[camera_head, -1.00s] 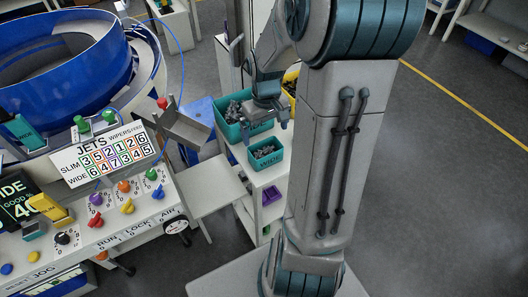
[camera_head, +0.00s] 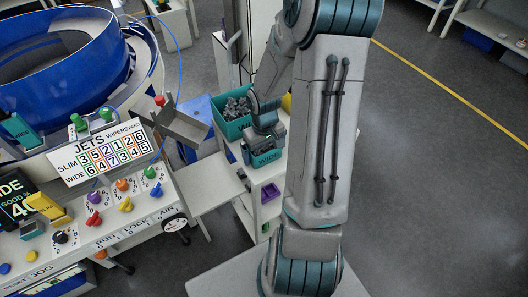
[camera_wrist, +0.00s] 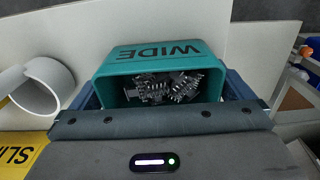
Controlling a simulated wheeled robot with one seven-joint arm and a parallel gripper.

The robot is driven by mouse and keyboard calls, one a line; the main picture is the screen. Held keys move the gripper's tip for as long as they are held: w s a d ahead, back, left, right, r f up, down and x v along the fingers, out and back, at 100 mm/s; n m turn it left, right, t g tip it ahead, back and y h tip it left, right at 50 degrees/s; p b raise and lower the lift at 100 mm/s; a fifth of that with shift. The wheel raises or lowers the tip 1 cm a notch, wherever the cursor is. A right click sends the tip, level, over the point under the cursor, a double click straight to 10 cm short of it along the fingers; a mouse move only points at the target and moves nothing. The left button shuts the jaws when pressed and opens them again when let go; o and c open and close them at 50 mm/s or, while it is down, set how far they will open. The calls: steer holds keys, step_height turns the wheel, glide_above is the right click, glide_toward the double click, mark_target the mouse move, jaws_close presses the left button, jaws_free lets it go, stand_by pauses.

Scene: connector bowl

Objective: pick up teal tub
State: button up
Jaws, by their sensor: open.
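The small teal tub (camera_head: 265,159) marked WIDE stands on the white shelf unit, with its front label showing. In the wrist view the tub (camera_wrist: 115,66) holds several grey metal connector parts. My gripper (camera_head: 267,141) is over the tub and partly hides its top in the head view. In the wrist view my gripper (camera_wrist: 162,92) is open, with a blue finger on either side of the tub. I cannot tell whether the fingers touch its walls.
A larger teal bin (camera_head: 219,122) of grey parts stands just behind the tub. A purple bin (camera_head: 270,193) is on a lower shelf. The control bench (camera_head: 100,215) is at left.

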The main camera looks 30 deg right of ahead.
steer(key=c, duration=0.7)
steer(key=shift+r, duration=0.2)
steer(key=shift+r, duration=0.65)
step_height(320, 180, up, 2)
steer(key=shift+r, duration=0.25)
steer(key=w+d+r, duration=0.1)
steer(key=d+r, duration=0.1)
steer(key=d, duration=0.1)
steer(key=w+d+r, duration=0.1)
steer(key=d+r, duration=0.1)
steer(key=d, duration=0.2)
steer(key=w+d+r, duration=0.2)
steer(key=d+r, duration=0.1)
steer(key=d, duration=0.1)
